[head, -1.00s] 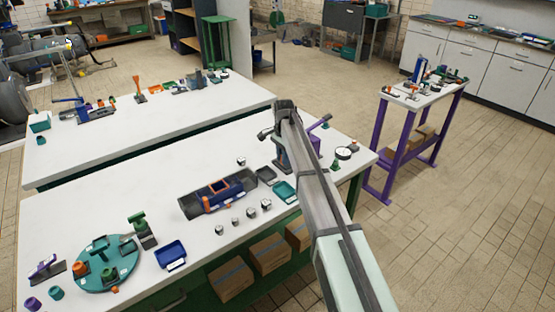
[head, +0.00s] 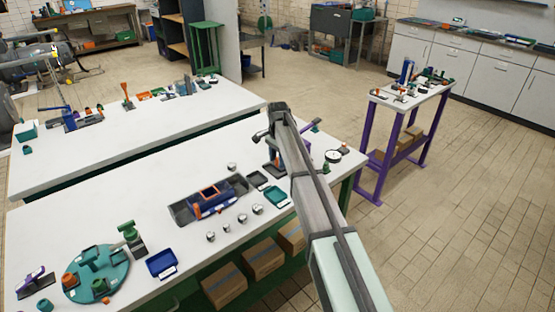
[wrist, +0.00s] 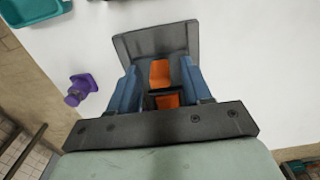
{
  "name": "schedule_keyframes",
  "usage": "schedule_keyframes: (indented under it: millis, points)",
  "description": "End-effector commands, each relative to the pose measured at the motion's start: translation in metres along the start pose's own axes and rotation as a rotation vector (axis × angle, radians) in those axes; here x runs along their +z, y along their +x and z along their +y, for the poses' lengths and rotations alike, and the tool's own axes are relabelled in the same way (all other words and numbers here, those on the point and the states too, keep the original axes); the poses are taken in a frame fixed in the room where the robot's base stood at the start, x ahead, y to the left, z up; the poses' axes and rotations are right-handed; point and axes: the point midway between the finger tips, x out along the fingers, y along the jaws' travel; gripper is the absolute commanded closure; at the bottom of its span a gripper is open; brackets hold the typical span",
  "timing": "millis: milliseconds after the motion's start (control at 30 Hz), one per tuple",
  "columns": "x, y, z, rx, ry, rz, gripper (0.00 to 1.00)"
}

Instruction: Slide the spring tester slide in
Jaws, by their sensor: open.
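The spring tester appears in the wrist view as a dark grey plate (wrist: 150,42) with orange parts (wrist: 160,73) in its middle. The orange parts look like the slide, but I cannot tell how far in it sits. My gripper (wrist: 160,70) has its blue fingers apart, one on each side of the orange parts. Contact with them is not clear. In the head view, the tester (head: 272,160) is mostly hidden behind my arm near the right end of the front table, and my fingers cannot be made out.
A purple part (wrist: 80,88) stands left of the tester in the wrist view. A teal tray (head: 277,196), a dark tray (head: 257,179) and a round gauge (head: 333,155) lie close by on the white table (head: 125,210). A purple-legged stand (head: 410,95) is beyond the aisle.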

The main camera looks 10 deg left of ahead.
Motion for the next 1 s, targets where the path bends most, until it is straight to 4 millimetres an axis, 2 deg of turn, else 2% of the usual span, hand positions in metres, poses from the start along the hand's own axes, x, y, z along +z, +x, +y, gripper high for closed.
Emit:
schedule_keyframes:
  millis: [167, 633, 800, 1000]
  points:
    - [0.0, -0.021, -0.001, -0.002, 0.0, 0.001, 0.51]
    - [-0.001, -0.109, -0.001, -0.002, 0.0, 0.001, 0.51]
    - [0.0, -0.127, -0.001, -0.001, 0.0, 0.001, 0.51]
    - [0.0, -0.135, 0.0, 0.0, 0.0, 0.0, 0.51]
